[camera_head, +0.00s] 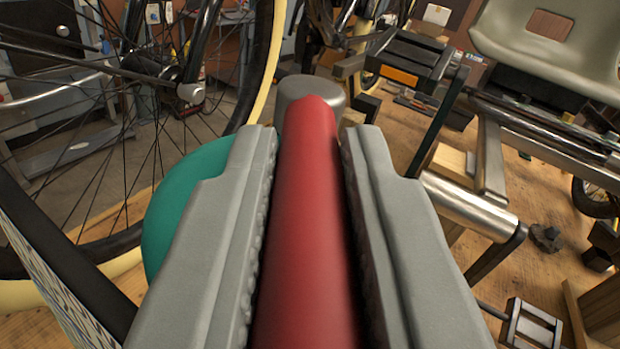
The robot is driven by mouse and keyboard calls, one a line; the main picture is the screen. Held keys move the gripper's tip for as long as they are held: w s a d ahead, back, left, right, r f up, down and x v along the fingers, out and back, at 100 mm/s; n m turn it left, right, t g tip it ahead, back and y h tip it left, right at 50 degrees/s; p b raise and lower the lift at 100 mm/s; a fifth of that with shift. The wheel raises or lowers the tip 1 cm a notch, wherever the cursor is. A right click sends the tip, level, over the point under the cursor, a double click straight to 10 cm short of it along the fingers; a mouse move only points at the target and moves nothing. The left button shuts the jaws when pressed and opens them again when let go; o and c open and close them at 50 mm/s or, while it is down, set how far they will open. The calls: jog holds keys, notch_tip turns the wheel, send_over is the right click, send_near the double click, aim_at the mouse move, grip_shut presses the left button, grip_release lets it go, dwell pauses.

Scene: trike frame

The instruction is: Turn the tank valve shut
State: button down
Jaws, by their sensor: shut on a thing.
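A red valve lever (308,220) runs up the middle of the view, away from me. Its far end meets a rounded grey valve body (322,90). My gripper (308,155) has one grey finger on each side of the red lever and is shut on it. A green rounded tank (180,205) shows behind the left finger. Most of the tank is hidden by my finger.
A spoked wheel with a cream tyre (262,65) stands close at the left. A trike frame with a metal tube (468,203) and a grey-green seat (550,45) is at the right. A pedal (400,72) sits near the top. Wooden floor (530,275) lies below at the right.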

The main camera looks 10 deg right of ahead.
jog(key=c, duration=1.3)
grip_release()
jog(key=shift+c, duration=0.2)
jog(key=s, duration=1.7)
jog(key=shift+s, duration=0.2)
jog(key=shift+c, duration=0.2)
